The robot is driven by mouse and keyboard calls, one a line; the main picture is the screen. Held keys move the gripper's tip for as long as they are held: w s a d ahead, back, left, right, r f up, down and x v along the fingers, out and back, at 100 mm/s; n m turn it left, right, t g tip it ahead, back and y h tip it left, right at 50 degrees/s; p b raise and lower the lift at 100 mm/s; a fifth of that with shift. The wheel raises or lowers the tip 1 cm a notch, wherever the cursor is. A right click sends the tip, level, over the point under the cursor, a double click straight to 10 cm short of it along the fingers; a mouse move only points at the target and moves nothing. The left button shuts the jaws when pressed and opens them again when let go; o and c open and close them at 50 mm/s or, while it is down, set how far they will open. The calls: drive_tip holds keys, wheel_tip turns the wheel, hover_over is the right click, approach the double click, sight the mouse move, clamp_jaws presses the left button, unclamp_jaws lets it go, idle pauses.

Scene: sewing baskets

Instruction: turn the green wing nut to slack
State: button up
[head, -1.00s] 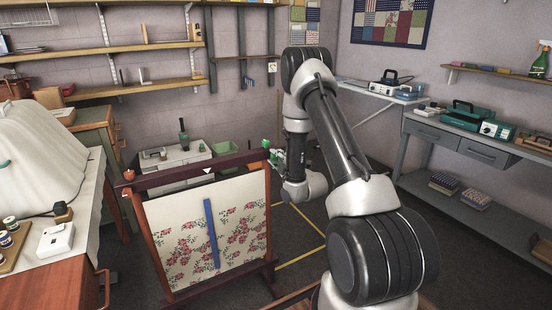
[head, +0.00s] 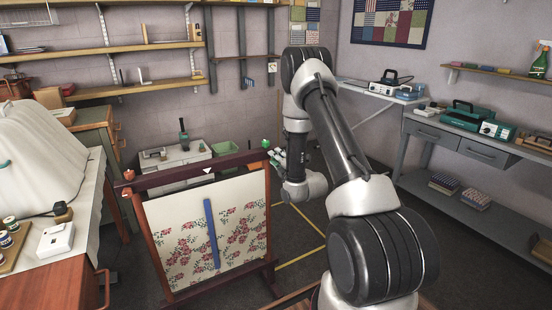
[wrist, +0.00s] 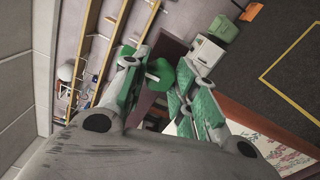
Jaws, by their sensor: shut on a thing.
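The green wing nut (head: 265,143) sits at the right end of the dark top bar (head: 232,160) of a wooden fabric frame. In the wrist view the green nut (wrist: 160,73) shows between my two fingers. My gripper (head: 276,157) is at that end of the bar, shut on the nut. Its fingers, with green pads, also show in the wrist view (wrist: 165,88). The fingers hide part of the nut, and its turn angle is hard to read.
The frame holds floral fabric (head: 175,245) with a blue strip (head: 212,235) down it. An orange knob (head: 128,174) is at the bar's left end. A work table (head: 50,285) stands at left, a grey bench (head: 460,150) at right. Yellow lines mark open floor behind the frame.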

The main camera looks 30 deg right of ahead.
drive_tip(key=shift+n, duration=1.2)
drive_tip(key=n, duration=0.3)
drive_tip(key=shift+n, duration=0.3)
drive_tip(key=n, duration=0.3)
drive_tip(key=n, duration=0.3)
drive_tip(key=shift+n, duration=0.4)
drive_tip(key=o, duration=0.7)
